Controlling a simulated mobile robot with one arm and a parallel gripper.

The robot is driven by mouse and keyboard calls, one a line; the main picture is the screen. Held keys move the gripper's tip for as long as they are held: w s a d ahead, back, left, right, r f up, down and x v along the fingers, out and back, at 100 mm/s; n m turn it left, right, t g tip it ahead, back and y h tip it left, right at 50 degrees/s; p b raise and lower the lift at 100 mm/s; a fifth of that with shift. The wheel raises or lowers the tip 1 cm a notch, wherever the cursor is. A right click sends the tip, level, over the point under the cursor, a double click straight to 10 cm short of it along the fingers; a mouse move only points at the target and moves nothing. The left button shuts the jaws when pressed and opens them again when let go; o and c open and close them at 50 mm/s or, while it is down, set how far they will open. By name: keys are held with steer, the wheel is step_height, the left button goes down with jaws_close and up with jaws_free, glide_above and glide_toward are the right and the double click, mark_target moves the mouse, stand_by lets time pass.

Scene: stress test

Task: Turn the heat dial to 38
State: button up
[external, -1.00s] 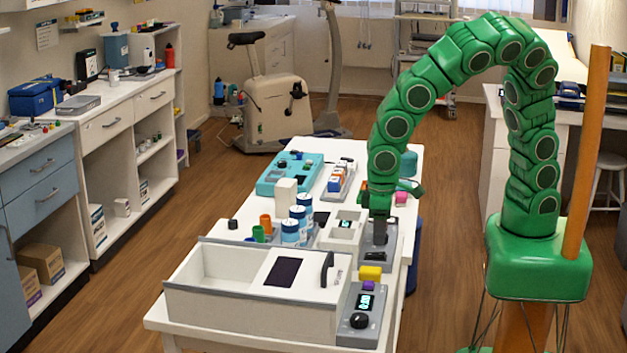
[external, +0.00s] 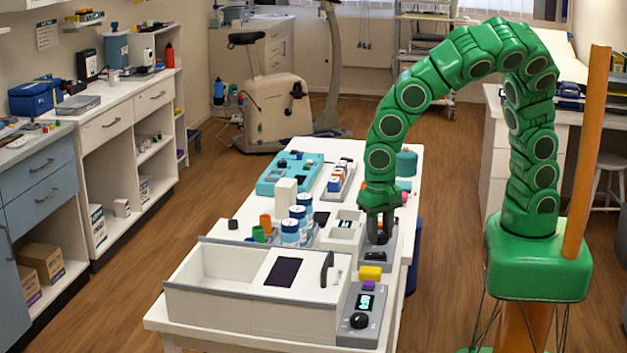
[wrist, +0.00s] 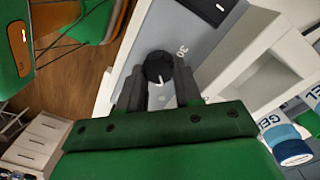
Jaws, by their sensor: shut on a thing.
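The heat dial is a round black knob (wrist: 158,66) with a white pointer line, on a grey panel (wrist: 197,35). In the wrist view it sits between the two dark fingers of my gripper (wrist: 158,84), which is shut on it. A printed "30" is beside the dial; other marks are hidden or too small to read. In the external view my gripper (external: 379,236) reaches down onto the grey unit (external: 376,256) at the right side of the white table, and its fingers hide the dial. The panel's dark display (wrist: 212,8) shows no readable value.
In front stands a white box (external: 250,318) beside another grey unit with a lit display and black knob (external: 359,321). A yellow block (external: 370,273) lies between the units. Left of my gripper are a white device (external: 344,230) and several blue-white jars (external: 290,232).

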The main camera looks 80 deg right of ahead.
steer(key=shift+m, duration=1.1)
steer(key=o, duration=0.8)
steer(key=shift+r, duration=0.1)
steer(key=shift+w+r, duration=0.2)
steer(key=shift+r, duration=3.6)
